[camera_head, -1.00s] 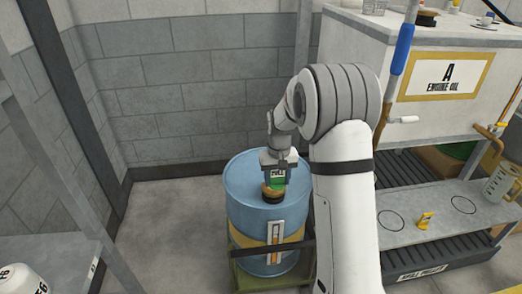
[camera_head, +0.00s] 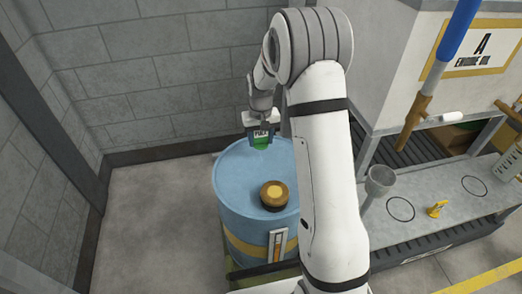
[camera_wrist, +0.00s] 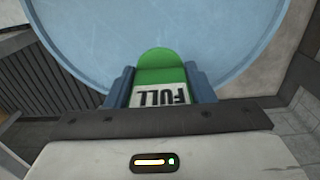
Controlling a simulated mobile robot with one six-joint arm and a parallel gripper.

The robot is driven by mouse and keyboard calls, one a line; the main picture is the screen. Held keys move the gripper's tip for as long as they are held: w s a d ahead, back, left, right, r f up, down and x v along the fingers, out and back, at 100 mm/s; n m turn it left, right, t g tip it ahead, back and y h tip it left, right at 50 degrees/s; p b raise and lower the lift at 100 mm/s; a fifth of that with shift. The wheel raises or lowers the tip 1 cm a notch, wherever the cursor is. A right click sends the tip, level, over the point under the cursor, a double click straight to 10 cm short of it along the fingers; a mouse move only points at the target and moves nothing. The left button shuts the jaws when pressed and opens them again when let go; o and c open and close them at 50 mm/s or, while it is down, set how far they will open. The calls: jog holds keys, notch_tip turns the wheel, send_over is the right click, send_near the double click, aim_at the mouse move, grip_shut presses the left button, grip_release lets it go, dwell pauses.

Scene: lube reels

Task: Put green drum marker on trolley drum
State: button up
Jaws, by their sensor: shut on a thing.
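A blue drum (camera_head: 240,175) with a yellow band stands on the trolley, left of my arm in the head view. My gripper (camera_head: 261,138) is shut on the green drum marker (camera_head: 261,144), which bears the word FULL. In the wrist view the marker (camera_wrist: 161,75) sits between the blue fingers, in front of the drum top (camera_wrist: 230,50). The marker is at the far part of the drum top; I cannot tell whether it touches the top. A round brown and yellow cap (camera_head: 274,194) stands on the drum top, nearer than the marker.
An engine oil tank (camera_head: 400,60) stands at the right. Below it a grey bench (camera_head: 430,215) holds a funnel (camera_head: 379,185) and a small yellow item (camera_head: 437,209). A block wall is behind the drum. The floor left of the drum is clear.

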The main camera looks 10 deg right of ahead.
aim_at(261, 145)
jog(key=shift+f, duration=3.05)
jog(key=shift+s, duration=0.1)
jog(key=shift+f+b, duration=0.15)
jog(key=shift+b, duration=0.2)
jog(key=o, duration=0.9)
jog(key=shift+o, duration=0.2)
